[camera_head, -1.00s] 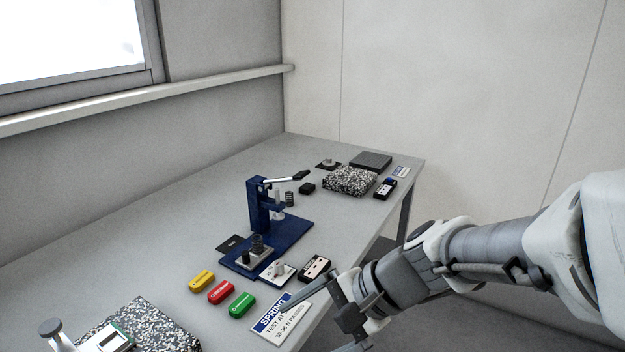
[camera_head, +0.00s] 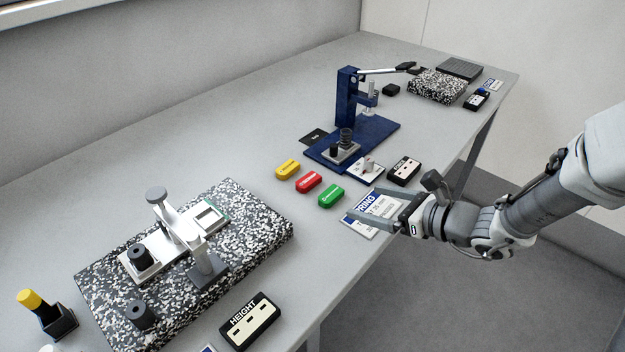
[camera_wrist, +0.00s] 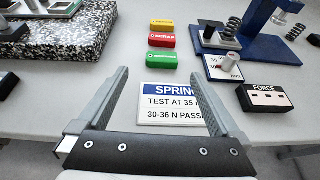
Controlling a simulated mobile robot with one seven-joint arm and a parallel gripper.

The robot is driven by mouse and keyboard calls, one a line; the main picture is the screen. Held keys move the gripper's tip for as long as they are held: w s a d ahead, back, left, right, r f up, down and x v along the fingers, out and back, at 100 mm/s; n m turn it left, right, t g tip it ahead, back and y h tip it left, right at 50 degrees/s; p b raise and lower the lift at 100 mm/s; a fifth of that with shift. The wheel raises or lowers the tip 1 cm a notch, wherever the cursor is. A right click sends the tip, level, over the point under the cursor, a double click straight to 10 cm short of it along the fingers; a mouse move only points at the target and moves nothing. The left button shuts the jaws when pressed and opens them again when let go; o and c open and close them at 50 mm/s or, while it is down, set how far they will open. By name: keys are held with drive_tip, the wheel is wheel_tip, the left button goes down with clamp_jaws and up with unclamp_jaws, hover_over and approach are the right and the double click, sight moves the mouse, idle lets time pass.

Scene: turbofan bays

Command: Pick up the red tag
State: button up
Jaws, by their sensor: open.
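The red tag (camera_head: 308,182) lies flat on the grey table between a yellow tag (camera_head: 287,168) and a green tag (camera_head: 331,195). In the wrist view the red tag (camera_wrist: 162,40) sits in the middle of the column of three, beyond my fingertips. My gripper (camera_head: 368,218) is open and empty, above the SPRING card (camera_head: 384,210) at the table's front edge. In the wrist view the spread fingers of my gripper (camera_wrist: 165,92) frame that card, with the green tag (camera_wrist: 162,60) nearer to them than the red one.
A blue press (camera_head: 375,133) stands behind the tags. A FORCE box (camera_head: 403,172) is to their right. A speckled slab (camera_head: 255,205) with a height gauge is at the left, with a HEIGHT box (camera_head: 250,322) in front. The table behind the yellow tag is clear.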

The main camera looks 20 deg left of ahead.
drive_tip(key=b, duration=0.2)
approach(310, 181)
drive_tip(key=shift+w+a+f, duration=0.15)
drive_tip(key=shift+a+f, duration=0.8)
drive_tip(key=shift+f, duration=0.2)
drive_tip(key=shift+w+r+x, duration=0.1)
drive_tip(key=shift+r+x, duration=0.1)
drive_tip(key=shift+x, duration=0.8)
drive_tip(key=shift+w+r+x, duration=0.1)
drive_tip(key=shift+r+x, duration=0.15)
drive_tip(key=shift+x, duration=0.75)
drive_tip(key=shift+w+r+x, duration=0.1)
drive_tip(key=shift+r+x, duration=0.1)
drive_tip(key=shift+x, duration=0.8)
drive_tip(key=shift+a, duration=0.1)
drive_tip(key=shift+c, duration=0.2)
drive_tip(key=shift+s, duration=0.1)
drive_tip(key=c, duration=1.2)
drive_tip(key=shift+o, duration=0.2)
